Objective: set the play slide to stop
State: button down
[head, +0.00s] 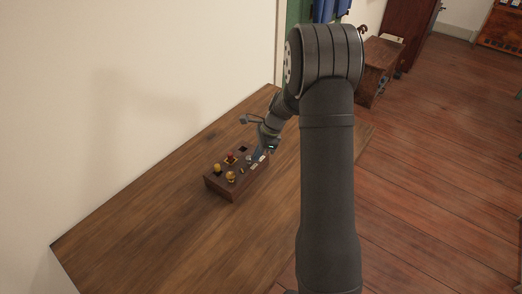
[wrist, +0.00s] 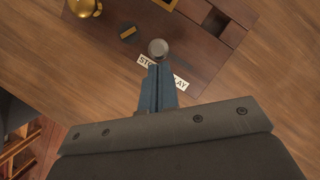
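The wooden control box (head: 235,187) stands on the table, its top dotted with controls. In the wrist view a round grey knob (wrist: 158,48), which looks like the play slide's, stands beside the white STOP label (wrist: 146,61). The PLAY label (wrist: 181,84) lies to the lower right, and my fingers partly cover both labels. My gripper (wrist: 157,68) has its blue fingers together with nothing seen between them. The fingertips are just below the knob in the picture; I cannot tell whether they touch it. In the head view my gripper (head: 259,153) is over the box's right side.
On the box are brass knobs (head: 230,176), a red control (head: 231,158) and a square dark recess (wrist: 216,22). A small dark piece with a yellow end (wrist: 128,32) lies left of the grey knob. The table (head: 150,240) around the box is clear.

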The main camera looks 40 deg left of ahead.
jog(key=shift+w+d, duration=0.25)
jog(key=shift+w, duration=0.05)
jog(key=w+d+r, duration=0.4)
jog(key=w+r, duration=0.1)
jog(key=r, duration=0.4)
jog(key=shift+d+r, duration=0.15)
jog(key=shift+d, duration=0.25)
jog(key=a+f, duration=0.2)
jog(key=f, duration=0.1)
jog(key=a+f, duration=0.1)
jog(key=f, duration=0.2)
jog(key=a+f, duration=0.2)
jog(key=f, duration=0.1)
jog(key=shift+s+a+f, duration=0.25)
jog(key=shift+s+a, duration=0.05)
jog(key=shift+s, duration=0.1)
jog(key=shift+w+d, duration=0.4)
jog(key=shift+d, duration=0.05)
jog(key=shift+w+d, duration=0.3)
jog(key=shift+d, duration=0.05)
